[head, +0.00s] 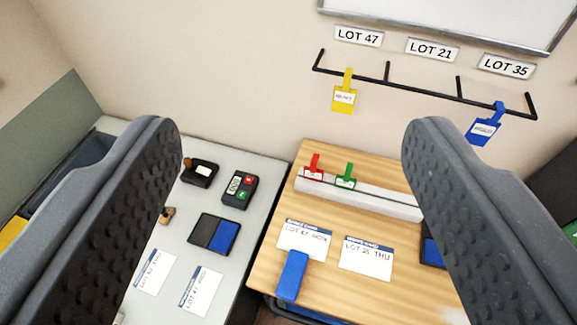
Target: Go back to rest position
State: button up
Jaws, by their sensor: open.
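My gripper (285,190) is in the head view, its two dark grey ridged fingers wide apart. Nothing is between the fingers. The fingers hang in front of a wooden table and a grey table, and I see no contact with anything. The rest position itself is not marked in the view.
The wooden table (262,285) holds a pale rail (375,200) with red (314,168) and green tags (346,176), two cards and a blue block (292,276). The grey table (262,172) holds small devices and cards. A wall rack (420,84) carries yellow (345,97) and blue tags (484,129).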

jog(key=shift+s+r, duration=0.35)
jog(key=shift+r, duration=0.05)
